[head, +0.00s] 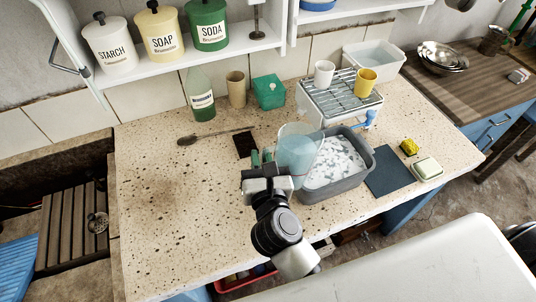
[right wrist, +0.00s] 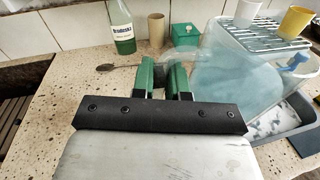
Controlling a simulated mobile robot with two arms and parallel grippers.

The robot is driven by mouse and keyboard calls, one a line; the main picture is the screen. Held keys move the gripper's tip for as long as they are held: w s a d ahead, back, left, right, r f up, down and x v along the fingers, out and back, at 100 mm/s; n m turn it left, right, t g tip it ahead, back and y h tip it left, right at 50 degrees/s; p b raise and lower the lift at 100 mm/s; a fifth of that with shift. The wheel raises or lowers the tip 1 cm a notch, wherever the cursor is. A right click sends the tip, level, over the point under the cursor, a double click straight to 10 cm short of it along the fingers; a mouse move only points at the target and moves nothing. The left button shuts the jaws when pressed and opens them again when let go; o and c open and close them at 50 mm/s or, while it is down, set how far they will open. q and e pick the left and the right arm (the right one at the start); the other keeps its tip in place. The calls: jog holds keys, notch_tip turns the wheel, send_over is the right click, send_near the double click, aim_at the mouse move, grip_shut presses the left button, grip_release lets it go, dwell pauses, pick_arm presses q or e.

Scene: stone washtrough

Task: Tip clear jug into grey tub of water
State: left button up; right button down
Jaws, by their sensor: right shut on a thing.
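The clear jug (head: 301,146) has a pale blue tint inside and is held at the left edge of the grey tub, overlapping it in the head view. My right gripper (head: 262,158) is shut on the jug's left side. The jug seems to lean to the right; how far is hard to tell. The grey tub (head: 322,191) holds water with white patches on it. It also shows in the right wrist view (right wrist: 262,138). My left gripper is out of view.
Behind the tub stands a white box with a wire rack (head: 340,92), carrying a white cup (head: 324,73) and a yellow cup (head: 365,81). A blue tap (head: 369,118) is close by. A dark cloth (head: 388,171) lies right of the tub.

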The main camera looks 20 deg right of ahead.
jog(key=shift+r+m, duration=0.3)
jog(key=shift+r, duration=0.1)
jog(key=shift+r, duration=0.1)
jog(key=shift+d+r+m+p, duration=0.1)
jog(key=shift+r+m+p, duration=0.5)
jog(key=shift+p, duration=0.35)
jog(key=shift+d+r+m+p, duration=0.1)
jog(key=shift+r+m+p, duration=0.1)
jog(key=shift+m+p, duration=0.15)
